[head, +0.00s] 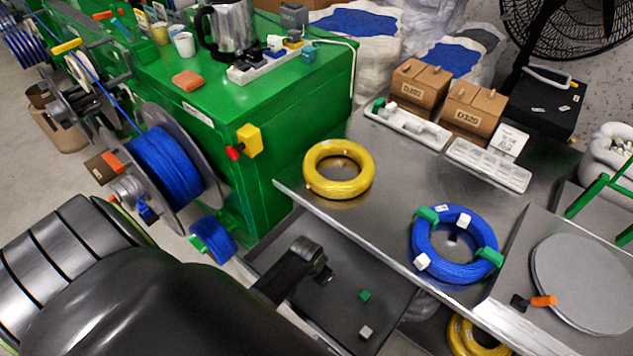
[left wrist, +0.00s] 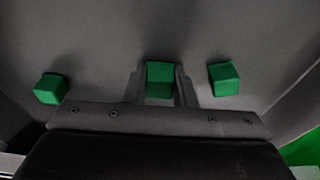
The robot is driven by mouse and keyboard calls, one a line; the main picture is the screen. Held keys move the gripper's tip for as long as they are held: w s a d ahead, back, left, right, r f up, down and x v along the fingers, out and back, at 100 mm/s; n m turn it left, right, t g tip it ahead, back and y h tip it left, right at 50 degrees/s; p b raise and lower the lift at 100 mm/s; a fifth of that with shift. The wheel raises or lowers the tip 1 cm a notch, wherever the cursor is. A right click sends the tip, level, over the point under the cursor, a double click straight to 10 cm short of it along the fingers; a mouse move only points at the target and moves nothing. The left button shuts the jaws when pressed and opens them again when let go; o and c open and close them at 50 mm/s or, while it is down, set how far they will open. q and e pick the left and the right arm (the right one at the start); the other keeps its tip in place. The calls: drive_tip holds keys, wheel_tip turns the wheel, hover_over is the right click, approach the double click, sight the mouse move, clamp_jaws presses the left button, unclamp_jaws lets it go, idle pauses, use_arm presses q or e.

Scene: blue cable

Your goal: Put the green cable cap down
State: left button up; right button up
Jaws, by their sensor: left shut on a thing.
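In the left wrist view, my left gripper (left wrist: 160,84) is shut on a green cable cap (left wrist: 159,74), which sits between its two fingers. Another green cap (left wrist: 50,88) lies to the left on a grey surface, and one more (left wrist: 225,78) lies to the right. I cannot tell whether the held cap touches that surface. A green cap (head: 364,295) and a white cap (head: 366,332) lie on this shelf. My right gripper is out of view.
The steel table (head: 395,215) above the shelf holds a yellow cable coil (head: 338,188) and a blue coil (head: 425,240) with green and white caps on it. White trays (head: 490,165) and cardboard boxes (head: 468,110) stand behind. A green cabinet (head: 275,120) stands left of the table.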

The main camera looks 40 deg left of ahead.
sight(311, 286)
use_arm(q)
drive_tip(key=o, duration=0.9)
drive_tip(key=shift+o, duration=0.2)
drive_tip(key=shift+r, duration=0.25)
drive_tip(key=p+v, duration=0.2)
drive_tip(key=v, duration=1)
drive_tip(key=shift+r, duration=0.35)
